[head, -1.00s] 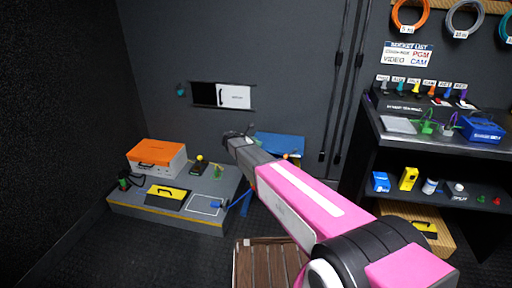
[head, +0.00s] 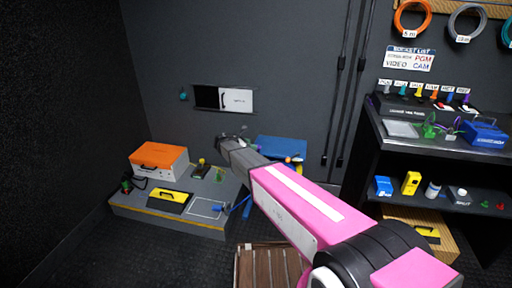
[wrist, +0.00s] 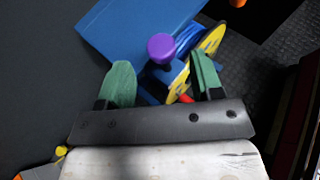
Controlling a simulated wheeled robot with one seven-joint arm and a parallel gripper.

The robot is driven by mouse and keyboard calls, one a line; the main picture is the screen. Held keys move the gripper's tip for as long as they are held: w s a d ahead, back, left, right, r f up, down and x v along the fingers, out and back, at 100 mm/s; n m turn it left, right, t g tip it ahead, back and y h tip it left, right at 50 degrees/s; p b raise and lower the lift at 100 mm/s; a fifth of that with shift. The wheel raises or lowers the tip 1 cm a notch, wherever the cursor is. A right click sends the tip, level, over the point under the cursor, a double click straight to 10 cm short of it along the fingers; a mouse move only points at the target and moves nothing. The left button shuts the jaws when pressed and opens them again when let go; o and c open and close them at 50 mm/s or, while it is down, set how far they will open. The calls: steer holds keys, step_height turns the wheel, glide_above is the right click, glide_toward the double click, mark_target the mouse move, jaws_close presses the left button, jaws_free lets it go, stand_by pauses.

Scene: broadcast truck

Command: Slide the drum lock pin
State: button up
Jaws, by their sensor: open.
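The cable drum (wrist: 204,48) shows in the wrist view as a yellow-rimmed reel with blue cable, beside a blue panel (wrist: 135,30). A purple round knob (wrist: 161,47), which looks like the lock pin's head, stands in front of the drum. My gripper (wrist: 160,66) has two green fingers, spread open, one on each side of the knob; I cannot tell whether they touch it. My arm hides most of the drum there.
A wooden slatted crate (head: 262,266) stands on the floor below my arm. Dark shelving (head: 375,150) with small items stands at right.

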steer(key=shift+v, duration=2.6)
steer(key=shift+d, duration=0.1)
